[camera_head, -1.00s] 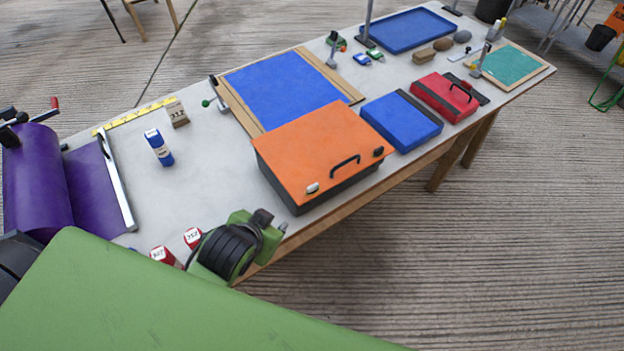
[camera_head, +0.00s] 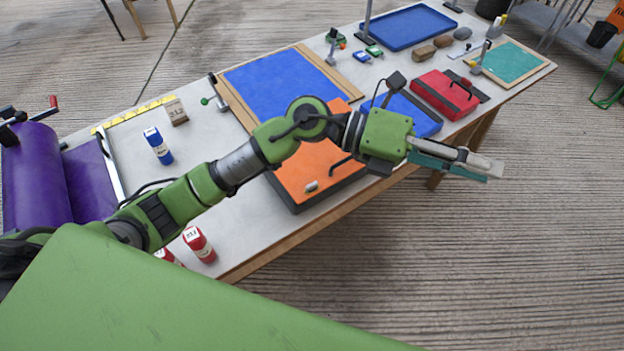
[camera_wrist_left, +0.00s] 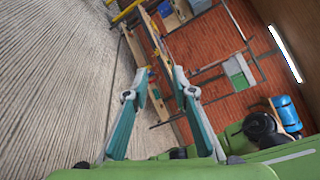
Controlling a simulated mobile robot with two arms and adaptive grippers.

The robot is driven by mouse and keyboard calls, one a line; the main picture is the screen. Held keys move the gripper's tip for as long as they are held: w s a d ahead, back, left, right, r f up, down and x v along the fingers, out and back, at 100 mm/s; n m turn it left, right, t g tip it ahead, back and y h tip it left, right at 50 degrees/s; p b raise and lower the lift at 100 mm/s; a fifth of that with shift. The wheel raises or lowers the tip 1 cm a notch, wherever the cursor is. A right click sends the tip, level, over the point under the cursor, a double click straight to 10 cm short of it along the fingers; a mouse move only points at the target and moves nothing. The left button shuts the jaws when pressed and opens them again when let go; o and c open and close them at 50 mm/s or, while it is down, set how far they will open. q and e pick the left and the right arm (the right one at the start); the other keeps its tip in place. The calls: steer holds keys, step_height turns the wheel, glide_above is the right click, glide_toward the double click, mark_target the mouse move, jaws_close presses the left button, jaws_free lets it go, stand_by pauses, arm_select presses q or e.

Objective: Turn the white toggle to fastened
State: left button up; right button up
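The orange case (camera_head: 318,168) lies on the table with its lid down. A small white toggle (camera_head: 312,186) sits near the left front corner of its lid; I cannot tell its setting from here. My left arm crosses above the case and hides the lid's right part, where a darker toggle showed earlier. The case's black handle (camera_head: 340,162) is partly covered. My left gripper (camera_head: 492,172) is open and empty, out past the table's front edge, right of the case and apart from it. In the left wrist view its fingers (camera_wrist_left: 160,72) stand apart with nothing between them. My right gripper is not in view.
A blue case (camera_head: 415,115) and a red case (camera_head: 450,95) stand right of the orange one. A blue board (camera_head: 270,85) lies behind. Open floor lies in front of the table.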

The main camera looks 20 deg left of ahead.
arm_select(q)
step_height(320, 180, down, 6)
steer(key=a+m+y, duration=0.2)
steer(key=y, duration=1.5)
glide_above(312, 184)
step_height(312, 184, down, 9)
step_height(312, 184, down, 12)
steer(key=p, duration=0.4)
steer(key=shift+f+p, duration=0.3)
steer(key=shift+f, duration=0.2)
jaws_close()
